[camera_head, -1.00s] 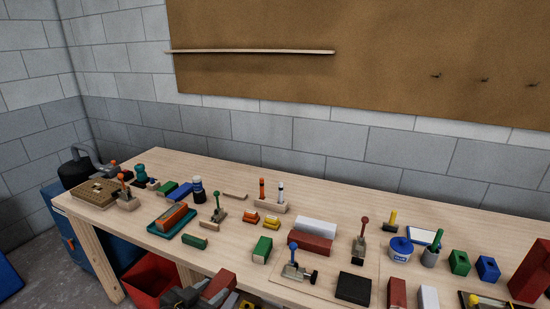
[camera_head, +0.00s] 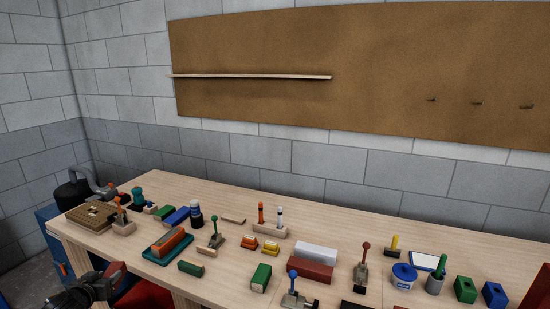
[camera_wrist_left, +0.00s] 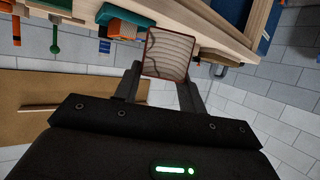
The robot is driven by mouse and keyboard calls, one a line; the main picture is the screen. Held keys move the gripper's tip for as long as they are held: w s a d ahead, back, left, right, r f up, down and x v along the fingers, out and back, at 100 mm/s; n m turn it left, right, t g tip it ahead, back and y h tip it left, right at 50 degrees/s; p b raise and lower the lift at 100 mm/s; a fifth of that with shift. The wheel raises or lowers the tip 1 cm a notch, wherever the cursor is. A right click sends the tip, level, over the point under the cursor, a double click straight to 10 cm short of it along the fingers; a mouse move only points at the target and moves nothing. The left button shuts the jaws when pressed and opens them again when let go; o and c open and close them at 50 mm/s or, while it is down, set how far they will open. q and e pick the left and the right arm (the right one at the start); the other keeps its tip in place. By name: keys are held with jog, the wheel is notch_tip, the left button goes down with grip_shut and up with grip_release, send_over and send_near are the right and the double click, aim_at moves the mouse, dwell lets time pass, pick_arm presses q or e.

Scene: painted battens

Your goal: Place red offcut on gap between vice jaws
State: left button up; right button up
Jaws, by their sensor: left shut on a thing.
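My left gripper (camera_head: 98,286) is at the lower left, in front of the bench's left end. It is shut on the red offcut (camera_head: 114,271), which is partly hidden by the fingers. In the left wrist view the offcut (camera_wrist_left: 168,54) sits between the two fingertips (camera_wrist_left: 160,80), with its grained end face and reddish edges showing. It is held clear of the bench. I cannot pick out the vice jaws with certainty. My right gripper is not in view.
The wooden bench (camera_head: 340,228) carries many small items. A green tray (camera_head: 150,256) with an orange-topped block, a woven tan board (camera_head: 92,215) and an orange-knobbed clamp (camera_head: 122,226) stand near its left end. A red bin (camera_head: 150,297) is below the front edge.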

pick_arm(q)
jog(key=s+a+r+n+g+y, duration=0.35)
jog(key=s+a+n+y, duration=0.55)
jog(key=a, duration=0.5)
jog(key=w+d+r+m+t+h, duration=0.1)
jog(key=w+d+r+m+h, duration=0.1)
jog(key=d, duration=0.6)
jog(key=w+d+r+m+t+h, duration=0.1)
jog(key=w+d+r+m+h, duration=0.15)
jog(key=d, duration=0.65)
jog(key=w+d+r+m+t+h, duration=0.1)
jog(key=w+d+r+m+h, duration=0.15)
jog(key=d, duration=0.55)
jog(key=s+d+r+m+h+b, duration=0.1)
jog(key=s+d+r, duration=0.3)
jog(key=d, duration=0.5)
jog(key=s+d+r+m+h+b, duration=0.1)
jog(key=s+d+r, duration=0.3)
jog(key=d, duration=0.5)
notch_tip(320, 180, up, 2)
jog(key=shift+d+r+m+t+h+b, duration=0.15)
jog(key=shift+d+m+t+h+b, duration=0.15)
jog(key=shift+m+h, duration=0.45)
